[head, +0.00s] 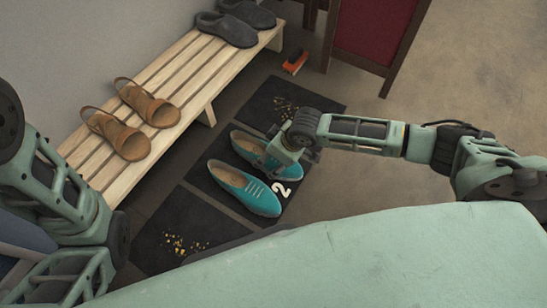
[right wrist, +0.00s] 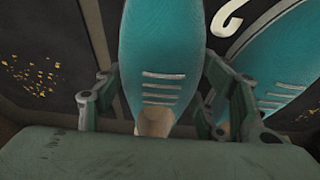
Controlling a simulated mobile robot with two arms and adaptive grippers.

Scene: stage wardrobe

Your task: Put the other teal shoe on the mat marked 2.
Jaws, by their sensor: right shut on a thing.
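Two teal shoes are at the black mat marked 2 (head: 205,182), side by side with toes toward the lower right. The nearer teal shoe (head: 246,190) lies on the mat, beside the white numeral 2 (head: 282,189); it also shows at the right of the right wrist view (right wrist: 285,75). My right gripper (head: 287,158) is shut on the farther teal shoe (head: 245,143), which fills the middle of the right wrist view (right wrist: 163,50) between the two fingers. I cannot tell whether its sole touches the mat. My left arm shows, but its gripper is out of view.
A dark mat with brown specks (head: 315,97) lies beyond, and one with yellow bits (head: 150,240) lies nearer. A slatted bench (head: 185,70) holds tan sandals (head: 150,105) and grey clogs (head: 228,29). An orange brush (head: 295,62) lies near a red panel (head: 370,35). Floor at right is clear.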

